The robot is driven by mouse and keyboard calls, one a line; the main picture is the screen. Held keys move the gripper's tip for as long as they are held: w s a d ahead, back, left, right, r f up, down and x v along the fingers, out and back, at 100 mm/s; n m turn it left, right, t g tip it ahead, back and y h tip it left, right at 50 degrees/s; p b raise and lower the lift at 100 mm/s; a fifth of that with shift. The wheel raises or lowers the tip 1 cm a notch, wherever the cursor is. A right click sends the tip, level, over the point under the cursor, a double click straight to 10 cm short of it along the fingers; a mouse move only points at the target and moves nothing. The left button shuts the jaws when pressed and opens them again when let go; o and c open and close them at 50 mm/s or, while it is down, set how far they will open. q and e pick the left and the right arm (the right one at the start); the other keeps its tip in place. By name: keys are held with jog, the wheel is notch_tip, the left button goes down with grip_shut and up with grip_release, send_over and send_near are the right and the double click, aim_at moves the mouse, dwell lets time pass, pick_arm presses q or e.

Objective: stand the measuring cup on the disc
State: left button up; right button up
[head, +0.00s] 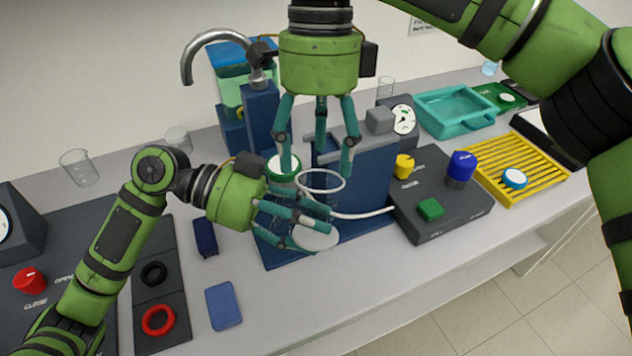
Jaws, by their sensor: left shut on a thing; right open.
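The measuring cup (322,182) is clear, and its pale rim shows upright in the middle of the head view. My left gripper (318,223) reaches in from the left and is shut on the cup. Its fingers hide much of the cup's lower part. A round white disc (316,240) shows just below these fingers, over the blue base of the rig. I cannot tell whether the cup touches the disc. My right gripper (318,150) is open and empty, pointing down above and behind the cup, close to the blue rig wall.
A dark control box (455,218) with yellow, blue and green controls stands right of the rig, with a white tube running to it. A yellow rack (545,165) and teal tray (440,115) lie farther right. Clear beakers (78,170) stand at back left.

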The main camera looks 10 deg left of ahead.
aim_at(314, 201)
jog(key=x, duration=0.7)
jog(key=shift+s+f, duration=0.1)
jog(key=shift+f, duration=0.25)
jog(key=shift+a, duration=0.1)
jog(key=c, duration=0.9)
pick_arm(q)
jog(key=o, duration=1.5)
jog(key=shift+o, duration=0.5)
jog(key=shift+w+r, duration=0.1)
pick_arm(e)
jog(key=shift+s, duration=0.15)
